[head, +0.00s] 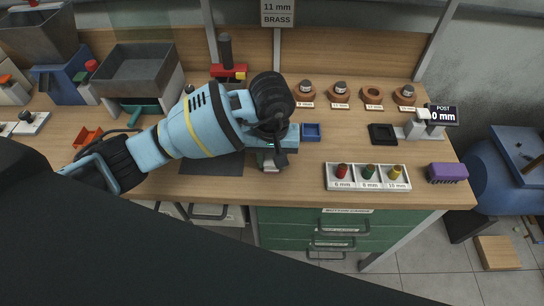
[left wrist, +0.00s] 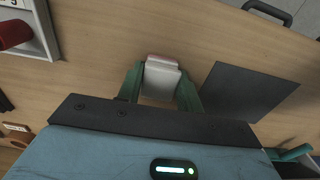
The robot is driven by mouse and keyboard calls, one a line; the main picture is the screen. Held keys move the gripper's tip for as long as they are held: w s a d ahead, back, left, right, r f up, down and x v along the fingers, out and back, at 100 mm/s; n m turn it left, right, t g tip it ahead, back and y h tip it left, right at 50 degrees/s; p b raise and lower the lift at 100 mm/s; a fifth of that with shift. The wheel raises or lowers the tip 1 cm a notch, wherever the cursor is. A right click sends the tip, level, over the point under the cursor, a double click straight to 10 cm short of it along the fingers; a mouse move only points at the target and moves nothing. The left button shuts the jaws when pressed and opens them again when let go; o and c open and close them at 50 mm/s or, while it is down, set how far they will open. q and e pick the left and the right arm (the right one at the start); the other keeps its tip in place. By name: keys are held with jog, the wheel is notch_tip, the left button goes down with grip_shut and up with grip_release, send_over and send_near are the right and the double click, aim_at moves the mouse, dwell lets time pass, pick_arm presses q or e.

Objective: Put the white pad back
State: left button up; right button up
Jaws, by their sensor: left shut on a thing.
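The white pad (left wrist: 161,78) is a small pale block with a pinkish far edge, held between the green fingers of my left gripper (left wrist: 160,88). In the head view my left gripper (head: 271,160) points down over the front of the wooden bench, right of a dark grey mat (head: 212,163). There only a small pale bit of the pad (head: 271,169) shows beneath the fingers. I cannot tell whether the pad touches the bench. The mat also shows in the left wrist view (left wrist: 245,92), right of the fingers and apart from the pad. My right gripper is not in view.
A white tray (head: 367,188) with red, green and yellow pieces stands right of the gripper. A blue tray (head: 311,133) lies behind it. A purple brush-like block (head: 447,173), a black square holder (head: 382,133) and a gauge post (head: 421,124) stand at right. Green drawers (head: 320,226) are below.

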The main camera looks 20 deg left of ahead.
pick_arm(q)
jog(key=o, duration=1)
jog(key=shift+c, duration=0.2)
notch_tip(320, 180, up, 12)
jog(key=shift+r, duration=0.15)
jog(key=shift+s, duration=0.1)
